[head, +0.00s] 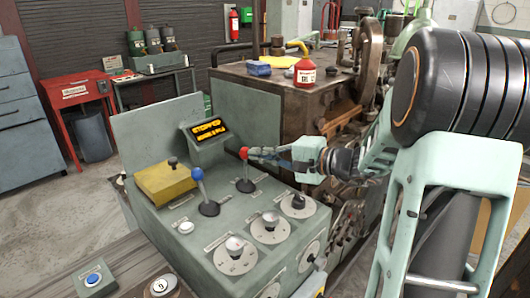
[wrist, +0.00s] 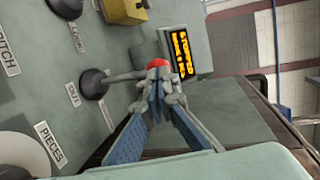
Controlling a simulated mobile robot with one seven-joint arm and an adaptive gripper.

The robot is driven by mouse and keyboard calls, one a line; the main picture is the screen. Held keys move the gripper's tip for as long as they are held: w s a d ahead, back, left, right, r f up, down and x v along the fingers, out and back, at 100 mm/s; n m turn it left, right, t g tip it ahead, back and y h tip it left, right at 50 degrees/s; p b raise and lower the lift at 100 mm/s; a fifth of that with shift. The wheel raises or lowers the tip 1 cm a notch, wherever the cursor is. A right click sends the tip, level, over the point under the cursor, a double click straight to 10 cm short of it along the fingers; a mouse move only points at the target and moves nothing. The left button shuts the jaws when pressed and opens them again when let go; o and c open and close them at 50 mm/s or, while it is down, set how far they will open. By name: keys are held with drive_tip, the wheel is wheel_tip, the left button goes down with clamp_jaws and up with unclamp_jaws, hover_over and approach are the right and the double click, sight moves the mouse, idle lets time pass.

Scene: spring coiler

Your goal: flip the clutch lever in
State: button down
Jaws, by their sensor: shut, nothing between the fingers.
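The clutch lever appears to be the red-knobbed lever (head: 246,172) on the grey-green control panel (head: 203,237). In the head view it stands roughly upright from a black base. In the wrist view its red knob (wrist: 158,63) shows just past my fingertips, and its base (wrist: 92,84) sits beside a label that reads OUT. My gripper (head: 254,154) is shut and empty, with its tips at the knob from the right. It also shows in the wrist view (wrist: 157,82). The fingers partly cover the knob and stem; I cannot tell whether they touch.
A blue-knobbed lever (head: 198,188) stands to the left, near a yellow box (head: 165,184). A lit display (head: 211,130) reads STOPPED. Several dials, one of them a black-knobbed dial (head: 298,204), sit in front. The machine body (head: 262,90) rises behind.

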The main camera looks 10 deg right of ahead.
drive_tip(key=w+a+g+h+p, duration=0.1)
drive_tip(key=w+r+g+p, duration=0.1)
drive_tip(key=shift+w+a+h, duration=0.35)
drive_tip(key=shift+a+h, duration=0.05)
drive_tip(key=shift+w+a+f, duration=0.1)
drive_tip(key=shift+w+f, duration=0.05)
drive_tip(key=shift+w, duration=0.05)
drive_tip(key=shift+w+a, duration=0.35)
drive_tip(key=shift+w, duration=0.15)
drive_tip(key=shift+d, duration=0.1)
